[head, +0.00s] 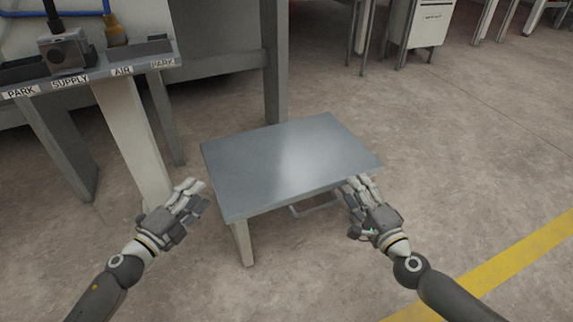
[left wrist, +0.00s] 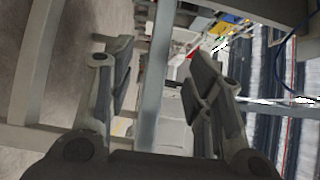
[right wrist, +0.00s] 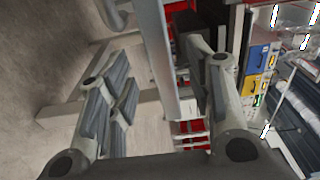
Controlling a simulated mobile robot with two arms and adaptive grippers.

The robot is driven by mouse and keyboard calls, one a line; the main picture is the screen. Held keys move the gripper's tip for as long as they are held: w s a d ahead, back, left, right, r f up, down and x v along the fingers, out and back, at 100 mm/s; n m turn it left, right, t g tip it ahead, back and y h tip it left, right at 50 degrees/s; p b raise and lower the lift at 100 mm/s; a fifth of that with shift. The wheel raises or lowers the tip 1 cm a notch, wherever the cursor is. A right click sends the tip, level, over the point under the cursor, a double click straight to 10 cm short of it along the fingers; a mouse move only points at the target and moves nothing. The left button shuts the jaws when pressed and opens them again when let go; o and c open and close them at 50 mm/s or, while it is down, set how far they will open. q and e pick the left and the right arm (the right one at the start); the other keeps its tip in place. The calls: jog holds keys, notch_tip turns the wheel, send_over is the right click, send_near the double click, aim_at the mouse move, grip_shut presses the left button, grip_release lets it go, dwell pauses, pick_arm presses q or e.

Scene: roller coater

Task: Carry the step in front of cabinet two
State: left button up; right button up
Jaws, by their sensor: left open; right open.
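The step (head: 290,160) is a low grey metal stool with a smooth top, standing upright on the floor. A thin bar shows under its front edge. My left gripper (head: 197,194) is open and empty, just left of the step's near left corner. My right gripper (head: 358,186) is open at the step's near right corner, with its fingers overlapping the edge in the head view; I cannot tell whether they touch. A grey edge, likely the step's, runs between the open fingers in the left wrist view (left wrist: 155,80) and the right wrist view (right wrist: 158,55). No label for cabinet two is readable.
A bench with PARK, SUPPLY and AIR labels (head: 98,74) stands at the left, its legs close to my left gripper. A large grey machine (head: 215,45) stands behind the step. A pale cabinet (head: 425,24) is at the back right. Floor (head: 470,140) at the right is clear, with a yellow line (head: 520,255).

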aim_at(219, 166)
pick_arm(q)
jog(key=x, duration=1)
jog(key=shift+w+d, duration=0.2)
jog(key=shift+w, duration=0.15)
pick_arm(e)
jog(key=x, duration=1)
jog(key=shift+w+a, duration=0.1)
jog(key=shift+w, duration=0.25)
pick_arm(q)
grip_shut()
pick_arm(e)
grip_shut()
pick_arm(q)
jog(key=shift+r, duration=0.2)
pick_arm(e)
jog(key=shift+r, duration=0.2)
